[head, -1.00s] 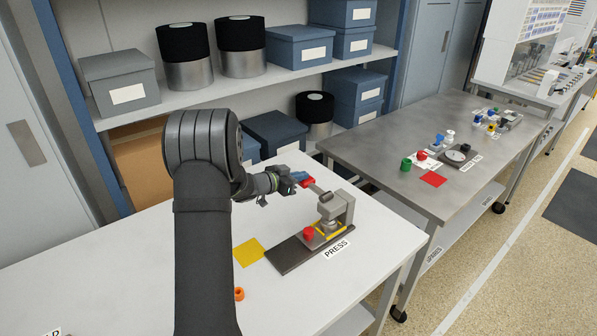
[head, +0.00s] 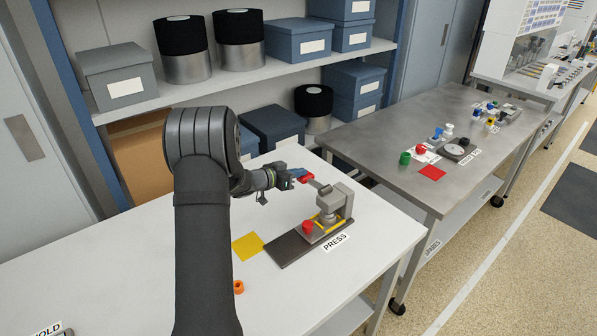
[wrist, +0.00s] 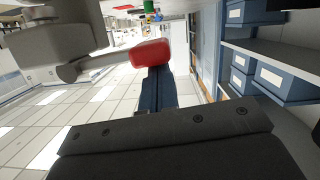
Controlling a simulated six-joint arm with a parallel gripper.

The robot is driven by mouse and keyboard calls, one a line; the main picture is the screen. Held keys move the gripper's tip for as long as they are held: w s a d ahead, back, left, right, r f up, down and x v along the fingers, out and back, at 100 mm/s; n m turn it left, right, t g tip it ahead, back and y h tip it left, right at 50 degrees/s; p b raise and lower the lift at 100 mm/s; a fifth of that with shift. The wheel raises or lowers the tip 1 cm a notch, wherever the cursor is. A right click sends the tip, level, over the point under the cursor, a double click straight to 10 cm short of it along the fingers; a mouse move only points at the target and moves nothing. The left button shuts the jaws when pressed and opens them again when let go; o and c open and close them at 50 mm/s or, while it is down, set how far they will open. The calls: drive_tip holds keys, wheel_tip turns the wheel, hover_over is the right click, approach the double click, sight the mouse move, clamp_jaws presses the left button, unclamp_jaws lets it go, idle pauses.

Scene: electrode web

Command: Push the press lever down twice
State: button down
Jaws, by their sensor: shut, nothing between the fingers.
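The press (head: 338,201) is a grey device on a dark base plate on the white table, behind a PRESS label (head: 335,242). Its lever (head: 317,185) slopes up to the left and ends in a red grip (head: 306,178). My gripper (head: 299,173) is shut and empty, with blue fingers at the red grip. In the wrist view the red grip (wrist: 151,53) lies right at the tips of the shut blue fingers (wrist: 157,88), overlapping them. I cannot tell whether they touch. The lever arm (wrist: 100,62) runs left to the grey press body (wrist: 55,50).
A metal table (head: 380,150) with small parts stands right. Shelves with blue boxes (head: 298,40) stand behind.

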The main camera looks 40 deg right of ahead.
wheel_tip(320, 180, down, 3)
drive_tip(key=shift+w+r+n+g, duration=0.15)
drive_tip(key=shift+n+g, duration=0.25)
drive_tip(key=shift+n, duration=0.7)
drive_tip(key=shift+s+f+n+g, duration=0.25)
drive_tip(key=shift+f+n, duration=0.3)
drive_tip(key=shift+f, duration=0.35)
drive_tip(key=shift+s+f+n+g, duration=0.15)
drive_tip(key=shift+s+f+n, duration=0.1)
drive_tip(key=shift+f+n, duration=0.5)
drive_tip(key=shift+f, duration=0.2)
drive_tip(key=w+a+r, duration=0.4)
drive_tip(key=a+r, duration=0.1)
drive_tip(key=a, duration=0.4)
drive_tip(key=shift+a, duration=0.35)
drive_tip(key=shift+r, duration=0.1)
